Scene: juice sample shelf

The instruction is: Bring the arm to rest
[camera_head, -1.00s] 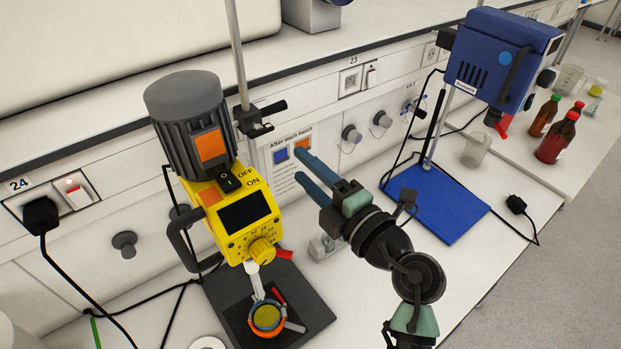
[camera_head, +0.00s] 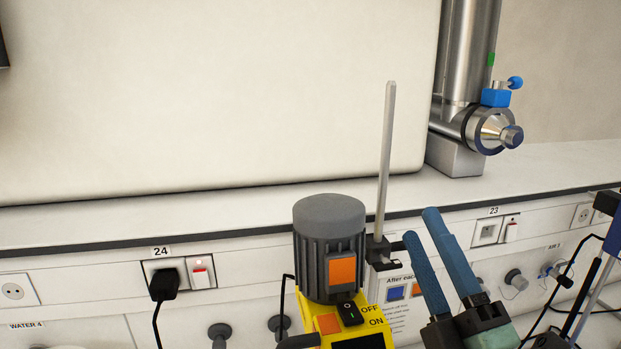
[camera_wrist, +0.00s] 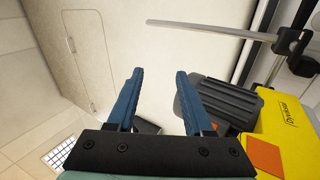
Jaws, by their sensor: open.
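My gripper (camera_head: 440,260) is in the lower right of the head view, its two blue fingers pointing up and apart with nothing between them. In the wrist view my gripper (camera_wrist: 158,95) is also open and empty. It stands just right of the yellow stirrer (camera_head: 326,322) with its dark grey motor (camera_head: 330,225). In the wrist view the grey motor (camera_wrist: 215,100) and yellow housing (camera_wrist: 290,125) are at the right, close behind the right finger. I cannot tell if they touch. The rest of my arm is mostly below the head view.
A metal rod (camera_head: 387,150) rises beside the motor. A shelf (camera_head: 240,208) runs behind, carrying a large pale cabinet (camera_head: 210,100) and a steel pipe fitting (camera_head: 490,125). A black plug (camera_head: 163,284) sits in socket 24. Part of a blue device shows at the right edge.

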